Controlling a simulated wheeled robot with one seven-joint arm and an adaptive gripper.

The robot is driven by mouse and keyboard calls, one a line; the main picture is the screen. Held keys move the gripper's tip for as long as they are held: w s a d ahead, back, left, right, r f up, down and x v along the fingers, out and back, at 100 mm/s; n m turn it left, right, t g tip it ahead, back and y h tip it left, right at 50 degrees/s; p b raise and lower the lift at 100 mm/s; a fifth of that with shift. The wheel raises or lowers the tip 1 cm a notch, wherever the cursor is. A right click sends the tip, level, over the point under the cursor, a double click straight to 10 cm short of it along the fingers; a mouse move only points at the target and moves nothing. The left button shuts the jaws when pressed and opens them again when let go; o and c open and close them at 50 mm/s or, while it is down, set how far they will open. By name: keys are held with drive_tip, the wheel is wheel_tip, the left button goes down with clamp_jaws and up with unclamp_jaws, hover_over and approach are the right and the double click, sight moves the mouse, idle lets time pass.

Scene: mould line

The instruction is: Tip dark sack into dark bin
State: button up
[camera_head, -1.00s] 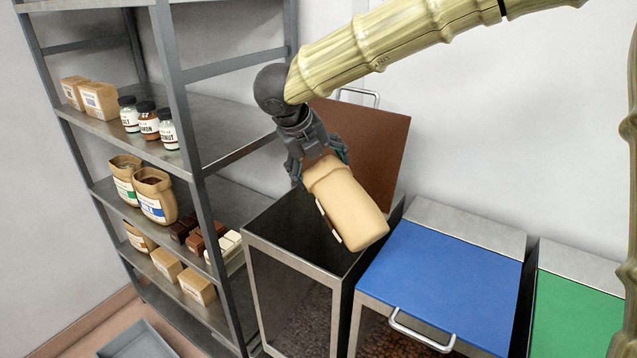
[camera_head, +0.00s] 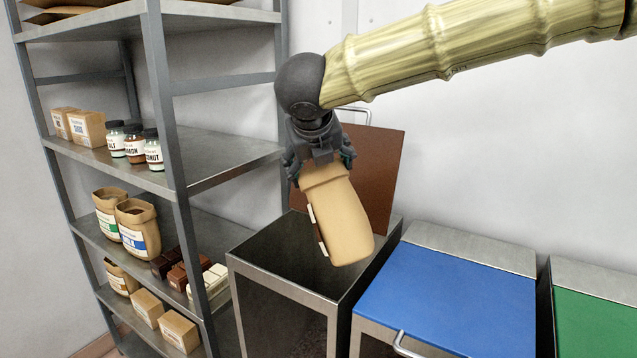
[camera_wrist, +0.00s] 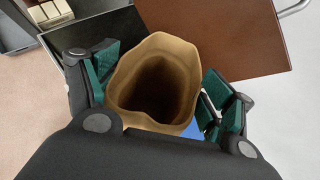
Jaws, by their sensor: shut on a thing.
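My gripper (camera_head: 318,165) is shut on a tan paper sack (camera_head: 342,220), holding it near its rim above the dark bin. The sack hangs tilted, its base toward the lower right and its mouth up at the gripper. In the wrist view the sack's open mouth (camera_wrist: 155,82) faces the camera, with a dark brown inside between the two green-padded fingers. The label shows only edge-on. The bin (camera_head: 285,262) is a steel box with an open dark top; its brown lid (camera_head: 375,165) stands raised behind it. I cannot tell what lies inside the bin.
A blue-lidded bin (camera_head: 455,300) and a green-lidded bin (camera_head: 595,320) stand shut to the right.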

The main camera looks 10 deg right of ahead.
drive_tip(key=r+t+b, duration=0.1)
drive_tip(key=t+b, duration=0.1)
drive_tip(key=b, duration=0.4)
drive_tip(key=s+r+m+t+y+b, duration=0.1)
drive_tip(key=t+b, duration=0.1)
drive_tip(key=b, duration=0.4)
drive_tip(key=r+m+t+b, duration=0.1)
drive_tip(key=r+b, duration=0.1)
drive_tip(key=b, duration=0.4)
drive_tip(key=shift+s+d+t+y, duration=0.25)
drive_tip(key=shift+d+t+y, duration=0.05)
drive_tip(key=shift+d+t, duration=0.1)
drive_tip(key=shift+r, duration=0.2)
